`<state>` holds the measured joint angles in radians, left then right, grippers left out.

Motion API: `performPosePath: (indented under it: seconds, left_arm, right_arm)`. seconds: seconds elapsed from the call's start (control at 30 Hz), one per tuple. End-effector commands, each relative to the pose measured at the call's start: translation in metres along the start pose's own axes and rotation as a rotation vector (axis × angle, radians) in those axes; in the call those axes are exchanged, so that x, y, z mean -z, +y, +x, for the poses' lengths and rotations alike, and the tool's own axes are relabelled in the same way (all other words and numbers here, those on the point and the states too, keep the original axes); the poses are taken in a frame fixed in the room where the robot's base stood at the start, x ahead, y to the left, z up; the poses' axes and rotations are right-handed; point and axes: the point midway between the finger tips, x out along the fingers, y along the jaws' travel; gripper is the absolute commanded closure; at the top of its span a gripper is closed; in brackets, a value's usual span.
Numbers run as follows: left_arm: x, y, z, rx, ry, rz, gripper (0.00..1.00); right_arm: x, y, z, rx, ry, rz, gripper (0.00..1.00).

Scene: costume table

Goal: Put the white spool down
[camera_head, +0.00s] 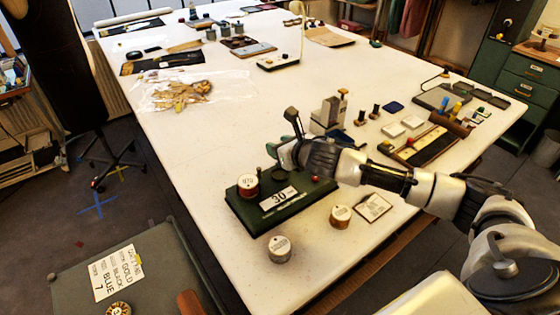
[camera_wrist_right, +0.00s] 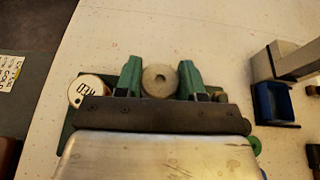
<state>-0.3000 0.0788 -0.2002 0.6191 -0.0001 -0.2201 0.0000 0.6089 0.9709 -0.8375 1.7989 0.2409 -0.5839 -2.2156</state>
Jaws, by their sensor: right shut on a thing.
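A pale, round spool with a centre hole, which looks like the white spool (camera_wrist_right: 160,80), is between the green fingers of my right gripper (camera_wrist_right: 160,82) in the right wrist view. The gripper is shut on it. In the head view my right gripper (camera_head: 287,156) is over the back edge of the dark green stand (camera_head: 262,212), and the held spool is hidden. I cannot tell whether it touches the stand. A red spool (camera_head: 248,185) stands at the stand's left end; its labelled top also shows in the wrist view (camera_wrist_right: 90,91). My left gripper is not in view.
A silver-grey spool (camera_head: 279,249) and a gold spool (camera_head: 340,217) stand in front of the stand. A card (camera_head: 373,207) lies right of them. A grey block-shaped device (camera_head: 328,115) stands behind my right gripper. The white table (camera_head: 200,150) is clear to the left.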

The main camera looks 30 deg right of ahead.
Motion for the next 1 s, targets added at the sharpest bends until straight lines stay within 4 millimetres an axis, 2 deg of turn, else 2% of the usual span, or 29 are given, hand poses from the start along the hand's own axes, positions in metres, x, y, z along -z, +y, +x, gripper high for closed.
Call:
performPosePath:
  seconds: [0.03,0.13,0.33,0.47,0.57,0.7,0.8,1.0]
  left_arm:
    - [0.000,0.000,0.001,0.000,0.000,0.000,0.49]
    - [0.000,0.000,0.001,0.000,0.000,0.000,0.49]
    - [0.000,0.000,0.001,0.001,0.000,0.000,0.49]
    - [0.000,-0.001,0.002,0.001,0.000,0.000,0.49]
    - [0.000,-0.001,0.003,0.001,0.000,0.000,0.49]
    - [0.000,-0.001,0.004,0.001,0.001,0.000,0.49]
    - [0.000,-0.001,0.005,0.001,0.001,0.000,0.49]
    - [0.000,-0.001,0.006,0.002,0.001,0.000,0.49]
  right_arm:
    - [-0.009,0.000,-0.004,0.001,-0.003,-0.004,0.83]
    - [-0.021,0.000,-0.009,0.000,-0.003,-0.002,0.83]
    - [-0.027,0.002,-0.013,-0.001,0.002,0.000,0.83]
    - [-0.015,0.018,-0.016,-0.007,0.004,0.001,0.83]
    - [0.001,0.044,-0.024,-0.009,0.005,0.004,0.83]
    - [0.025,0.085,-0.048,0.015,0.004,0.017,0.83]
    - [0.035,0.106,-0.071,0.056,0.002,0.033,0.83]
    - [0.041,0.123,-0.103,0.136,0.000,0.061,0.83]
